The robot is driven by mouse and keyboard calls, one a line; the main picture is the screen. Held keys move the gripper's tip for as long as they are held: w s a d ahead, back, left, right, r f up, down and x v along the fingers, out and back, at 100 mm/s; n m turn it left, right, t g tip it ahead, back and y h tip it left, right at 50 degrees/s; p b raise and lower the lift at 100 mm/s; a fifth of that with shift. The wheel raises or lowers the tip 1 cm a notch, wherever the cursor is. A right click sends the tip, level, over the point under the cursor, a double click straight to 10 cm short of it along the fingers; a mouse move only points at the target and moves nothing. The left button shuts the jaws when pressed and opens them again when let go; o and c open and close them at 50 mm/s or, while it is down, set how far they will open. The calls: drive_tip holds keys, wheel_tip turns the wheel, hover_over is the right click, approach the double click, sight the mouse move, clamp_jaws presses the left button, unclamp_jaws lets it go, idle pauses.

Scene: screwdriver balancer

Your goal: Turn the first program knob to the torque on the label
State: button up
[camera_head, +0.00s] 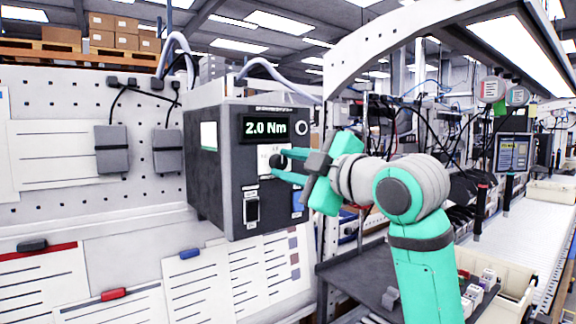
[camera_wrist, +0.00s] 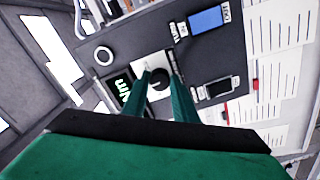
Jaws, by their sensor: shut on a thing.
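The grey controller box (camera_head: 208,165) is mounted on the white panel wall, and its display (camera_head: 265,128) reads "2.0 Nm". The black program knob (camera_wrist: 158,84) sits on a light plate below the display. In the head view the knob (camera_head: 276,161) is partly covered by my fingers. My gripper (camera_head: 282,164) reaches in from the right and is shut on the knob. In the wrist view its two green fingers (camera_wrist: 160,88) lie on either side of the knob. A white label (camera_head: 208,136) is on the box's left side; its text is too small to read.
Below the knob are a black rocker switch (camera_head: 252,208) and a blue part (camera_head: 298,203) on the box front. A round white-ringed button (camera_head: 302,128) is beside the display. Paper sheets (camera_head: 200,285) hang below. A white frame post and cables stand close to my arm.

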drive_tip(key=o, duration=1)
drive_tip(key=shift+o, duration=0.2)
drive_tip(key=shift+s, duration=0.1)
drive_tip(key=v, duration=1)
drive_tip(key=shift+s+d, duration=0.25)
